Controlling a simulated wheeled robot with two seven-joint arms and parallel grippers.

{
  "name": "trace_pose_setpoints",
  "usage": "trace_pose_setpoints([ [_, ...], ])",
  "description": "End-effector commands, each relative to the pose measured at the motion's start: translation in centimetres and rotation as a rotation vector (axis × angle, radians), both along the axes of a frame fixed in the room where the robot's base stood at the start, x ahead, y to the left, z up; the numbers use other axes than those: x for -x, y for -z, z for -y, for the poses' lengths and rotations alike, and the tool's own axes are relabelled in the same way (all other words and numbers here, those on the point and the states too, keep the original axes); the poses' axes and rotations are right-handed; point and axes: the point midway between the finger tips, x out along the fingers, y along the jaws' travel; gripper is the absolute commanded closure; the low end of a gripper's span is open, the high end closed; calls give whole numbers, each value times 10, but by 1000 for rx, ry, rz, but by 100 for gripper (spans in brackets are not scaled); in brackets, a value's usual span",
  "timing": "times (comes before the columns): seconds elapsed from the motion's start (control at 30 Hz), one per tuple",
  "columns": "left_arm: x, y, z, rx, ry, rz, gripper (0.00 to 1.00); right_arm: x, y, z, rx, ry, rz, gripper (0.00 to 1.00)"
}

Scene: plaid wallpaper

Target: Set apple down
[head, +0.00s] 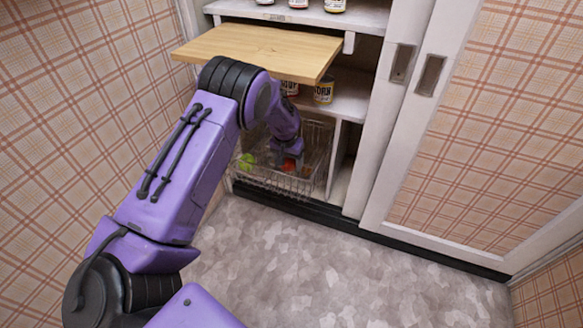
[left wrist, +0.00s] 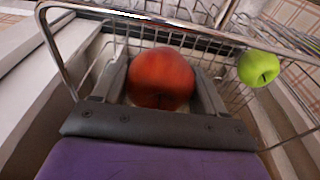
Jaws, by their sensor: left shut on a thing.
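A red apple (left wrist: 160,79) sits between the two fingers of my left gripper (left wrist: 162,90), which is shut on it. In the head view the red apple (head: 289,165) shows small at the end of my left arm, at a wire basket (head: 303,187) low in the cabinet. My left gripper (head: 287,160) reaches into that basket area, partly hidden by its own arm. The wire basket (left wrist: 130,17) rim also surrounds the apple in the left wrist view. I cannot tell whether the apple touches the basket floor. My right gripper is not in view.
A green apple (left wrist: 258,68) is at the right side of the basket in the left wrist view; green also shows in the head view (head: 247,161). A wooden board (head: 262,50) juts out above my forearm. Cans (head: 324,90) stand on a shelf. The floor (head: 330,265) is clear.

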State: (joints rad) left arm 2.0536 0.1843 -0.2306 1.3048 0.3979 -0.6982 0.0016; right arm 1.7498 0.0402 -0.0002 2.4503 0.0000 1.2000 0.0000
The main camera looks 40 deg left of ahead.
Motion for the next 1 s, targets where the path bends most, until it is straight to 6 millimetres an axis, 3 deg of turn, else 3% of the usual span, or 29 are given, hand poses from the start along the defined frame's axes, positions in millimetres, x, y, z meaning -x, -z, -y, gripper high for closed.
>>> trace_pose_setpoints([
  [0.03,2,18,-1,0,0,-4,63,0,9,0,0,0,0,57],
  [0.1,1,33,-1,0,0,-2,63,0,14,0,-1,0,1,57],
  [0.47,-1,84,2,0,5,-2,63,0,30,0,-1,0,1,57],
  [0.83,-1,88,2,0,5,0,63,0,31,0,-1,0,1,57],
  [0.87,-1,87,2,0,5,-1,18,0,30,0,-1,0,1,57],
  [0.9,-1,86,2,0,5,-1,5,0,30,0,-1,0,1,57],
  [1.0,-1,86,2,0,5,-1,3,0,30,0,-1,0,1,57],
])
